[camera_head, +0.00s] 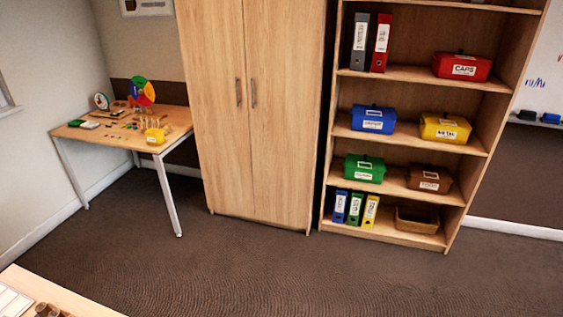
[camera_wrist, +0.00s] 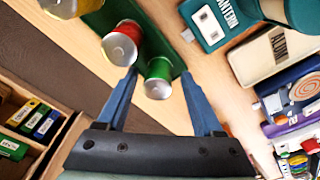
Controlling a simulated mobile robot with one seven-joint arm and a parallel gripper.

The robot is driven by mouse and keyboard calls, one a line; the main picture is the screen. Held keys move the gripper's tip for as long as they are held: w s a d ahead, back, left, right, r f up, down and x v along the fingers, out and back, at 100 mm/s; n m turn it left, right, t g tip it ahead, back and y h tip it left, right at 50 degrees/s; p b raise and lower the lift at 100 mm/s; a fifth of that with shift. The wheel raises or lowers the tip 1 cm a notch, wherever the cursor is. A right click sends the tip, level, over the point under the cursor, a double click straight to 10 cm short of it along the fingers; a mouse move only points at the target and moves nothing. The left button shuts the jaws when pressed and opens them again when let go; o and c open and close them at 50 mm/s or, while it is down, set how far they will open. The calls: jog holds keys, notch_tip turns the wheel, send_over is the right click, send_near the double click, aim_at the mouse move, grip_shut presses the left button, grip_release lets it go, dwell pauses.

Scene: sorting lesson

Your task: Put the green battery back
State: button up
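The green battery (camera_wrist: 158,72) shows in the wrist view, a green cylinder with a silver end facing the camera. It is at a dark green tray or board (camera_wrist: 160,42); I cannot tell whether it is seated in it. My gripper (camera_wrist: 158,76) has two blue fingers spread apart, one on each side of the green battery, with a gap showing on both sides. A red battery (camera_wrist: 124,38) is left of the green one, beside the left fingertip. A yellow battery (camera_wrist: 66,5) is cut off at the top left. The head view shows neither my gripper nor the batteries.
A teal lantern box (camera_wrist: 210,25), a cream box (camera_wrist: 275,52) and a purple-edged item (camera_wrist: 295,115) crowd the right of the wrist view. The head view shows a shelf (camera_head: 400,75), a cabinet (camera_head: 250,130), a far desk (camera_head: 110,130) and open floor (camera_head: 300,270).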

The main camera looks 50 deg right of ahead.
notch_tip(320, 180, up, 12)
jog(key=s+p, duration=0.1)
jog(key=w+r+n+t+h, duration=0.25)
jog(key=w+r+t, duration=0.45)
jog(key=w+r, duration=0.95)
jog(key=w+a+r+t+h, duration=0.1)
jog(key=w+a+r+t, duration=0.15)
jog(key=r, duration=0.55)
jog(key=w+a+r+t+h, duration=0.1)
jog(key=w+r+t, duration=0.25)
jog(key=r, duration=0.35)
jog(key=s+a+r+n+t+y, duration=0.1)
jog(key=a+r+t, duration=0.35)
jog(key=r, duration=0.75)
jog(key=a+r+t+y, duration=0.1)
jog(key=a+r+t, duration=0.2)
jog(key=a+r, duration=0.55)
jog(key=s+a+r+t+y, duration=0.1)
jog(key=s+a+r+t, duration=0.1)
jog(key=s+r, duration=0.3)
jog(key=s+a+r+n+t+y, duration=0.1)
jog(key=s+r, duration=0.4)
jog(key=r, duration=0.6)
jog(key=a+t+y, duration=0.1)
jog(key=t, duration=0.1)
jog(key=shift+s+a+r+t, duration=0.15)
jog(key=shift+s+a+t, duration=0.05)
jog(key=shift+t, duration=0.15)
